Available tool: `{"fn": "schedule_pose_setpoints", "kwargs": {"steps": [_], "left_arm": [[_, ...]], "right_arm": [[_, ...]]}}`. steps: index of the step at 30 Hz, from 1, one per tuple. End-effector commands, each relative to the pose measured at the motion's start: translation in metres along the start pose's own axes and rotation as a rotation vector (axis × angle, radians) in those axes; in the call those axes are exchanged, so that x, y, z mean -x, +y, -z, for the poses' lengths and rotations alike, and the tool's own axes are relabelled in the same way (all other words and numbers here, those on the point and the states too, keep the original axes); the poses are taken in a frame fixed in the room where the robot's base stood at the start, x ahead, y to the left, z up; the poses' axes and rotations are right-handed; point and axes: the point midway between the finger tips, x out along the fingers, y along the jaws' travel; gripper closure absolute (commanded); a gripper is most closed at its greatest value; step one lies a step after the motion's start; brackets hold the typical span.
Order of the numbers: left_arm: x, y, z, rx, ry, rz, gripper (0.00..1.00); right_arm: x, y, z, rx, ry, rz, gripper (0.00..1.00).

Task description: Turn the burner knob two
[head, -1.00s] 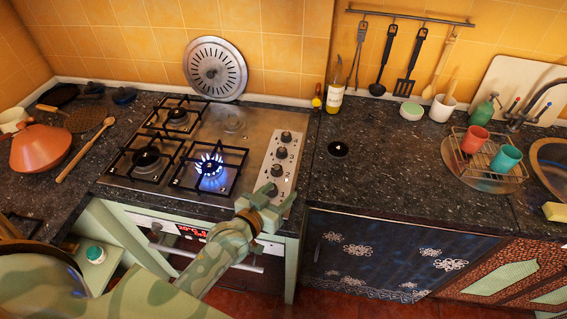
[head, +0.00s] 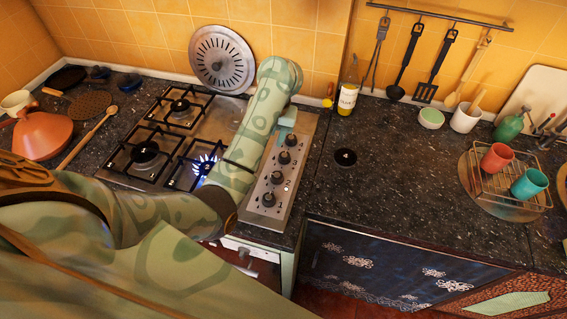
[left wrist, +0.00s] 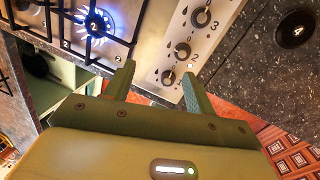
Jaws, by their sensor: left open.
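The burner knob two (head: 276,177) is a dark round knob, second from the front on the steel control panel (head: 250,211) at the stove's right side. It also shows in the left wrist view (left wrist: 182,50), with a "2" beside it. My left gripper (head: 287,122) is open and empty, above the panel's rear part in the head view. In the left wrist view its fingers (left wrist: 158,88) are spread, with the front knob (left wrist: 168,77) seen between them. Contact with any knob cannot be seen. The burner marked 2 (left wrist: 97,27) burns with a blue flame. My right gripper is not in view.
Black pan grates (head: 146,150) cover the hob left of the panel. A round metal lid (head: 222,58) leans on the tiled wall behind. A bottle (head: 349,88) stands right of the stove. The dark counter (head: 400,165) to the right is mostly clear.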

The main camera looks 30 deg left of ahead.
Motion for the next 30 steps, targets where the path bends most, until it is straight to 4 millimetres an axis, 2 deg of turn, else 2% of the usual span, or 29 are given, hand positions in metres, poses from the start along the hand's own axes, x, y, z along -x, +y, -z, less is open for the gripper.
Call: {"fn": "schedule_pose_setpoints", "kwargs": {"steps": [1, 3, 7, 11, 15, 21, 25, 30], "left_arm": [[0.007, -0.012, 0.002, 0.01, 0.029, 0.069, 0.45], [0.012, -0.024, 0.005, 0.015, 0.059, 0.134, 0.45], [0.003, -0.032, 0.008, 0.019, 0.076, 0.164, 0.45], [-0.025, -0.036, 0.01, 0.02, 0.076, 0.161, 0.45], [-0.062, -0.042, 0.013, 0.019, 0.078, 0.159, 0.45], [-0.109, -0.049, 0.016, 0.02, 0.077, 0.158, 0.45], [-0.131, -0.052, 0.018, 0.02, 0.075, 0.157, 0.45], [-0.144, -0.054, 0.018, 0.022, 0.073, 0.158, 0.45]], "right_arm": [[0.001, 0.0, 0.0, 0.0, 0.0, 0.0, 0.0], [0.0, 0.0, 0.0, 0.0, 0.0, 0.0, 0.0], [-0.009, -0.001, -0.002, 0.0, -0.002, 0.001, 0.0], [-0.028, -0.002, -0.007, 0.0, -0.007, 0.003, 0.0], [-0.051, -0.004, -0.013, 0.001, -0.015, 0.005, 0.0], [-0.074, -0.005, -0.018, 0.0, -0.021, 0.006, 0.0], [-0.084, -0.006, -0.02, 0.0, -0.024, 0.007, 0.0], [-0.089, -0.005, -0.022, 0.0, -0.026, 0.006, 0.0]]}}
